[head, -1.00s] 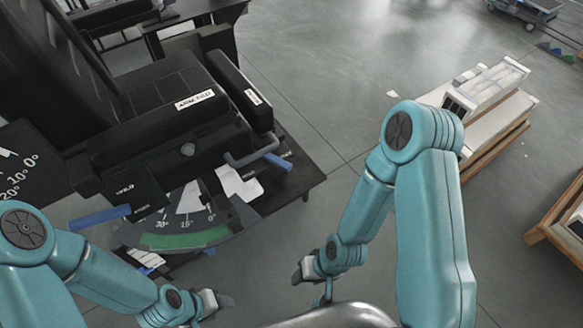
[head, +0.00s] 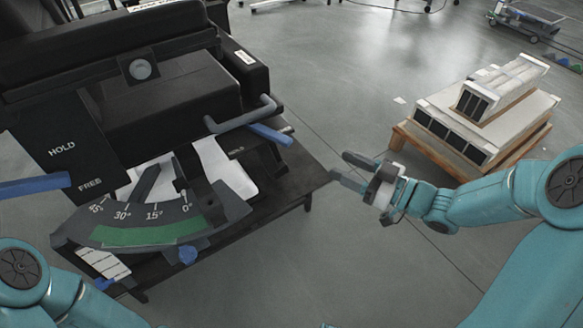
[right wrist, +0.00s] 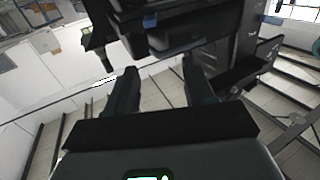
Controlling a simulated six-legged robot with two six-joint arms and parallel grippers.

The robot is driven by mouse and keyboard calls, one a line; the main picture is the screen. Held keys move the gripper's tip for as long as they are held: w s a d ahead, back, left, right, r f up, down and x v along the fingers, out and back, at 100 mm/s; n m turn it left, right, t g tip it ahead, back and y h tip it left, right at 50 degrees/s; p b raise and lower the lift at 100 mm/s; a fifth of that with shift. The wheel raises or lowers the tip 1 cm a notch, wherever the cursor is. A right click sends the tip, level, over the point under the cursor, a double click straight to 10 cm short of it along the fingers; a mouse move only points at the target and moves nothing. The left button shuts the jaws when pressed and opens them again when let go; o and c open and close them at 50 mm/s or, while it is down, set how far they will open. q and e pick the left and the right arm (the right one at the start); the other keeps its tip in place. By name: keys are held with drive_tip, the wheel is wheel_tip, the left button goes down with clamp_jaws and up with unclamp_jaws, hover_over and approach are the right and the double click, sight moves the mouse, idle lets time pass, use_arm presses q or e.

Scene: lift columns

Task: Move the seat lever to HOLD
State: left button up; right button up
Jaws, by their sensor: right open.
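A black chair carries a panel (head: 75,155) marked HOLD above and FREE below. One blue lever (head: 35,186) at the left edge has its end beside FREE. Another blue lever (head: 270,134) sticks out at the chair's right side, near a small label (head: 237,152) too small to read surely. I cannot tell which is the seat lever. My right gripper (head: 340,166) is open and empty, to the right of the right-hand blue lever and apart from it. Its open fingers also show in the right wrist view (right wrist: 160,85), with dark chair parts beyond. My left gripper is out of view.
A grey bent handle (head: 240,117) lies just above the right-hand blue lever. White boxed units (head: 485,115) stand on a pallet at right. Floor between is clear.

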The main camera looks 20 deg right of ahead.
sight(290, 141)
use_arm(q)
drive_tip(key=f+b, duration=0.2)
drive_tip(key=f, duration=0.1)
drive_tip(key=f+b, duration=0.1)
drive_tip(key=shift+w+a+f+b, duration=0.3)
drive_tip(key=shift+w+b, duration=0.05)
drive_tip(key=shift+b, duration=0.05)
use_arm(e)
drive_tip(key=shift+h, duration=0.3)
drive_tip(key=x, duration=1)
drive_tip(key=f+x, duration=0.1)
drive_tip(key=x, duration=0.4)
drive_tip(key=shift+w+d, duration=0.3)
drive_tip(key=shift+w, duration=0.15)
clamp_jaws()
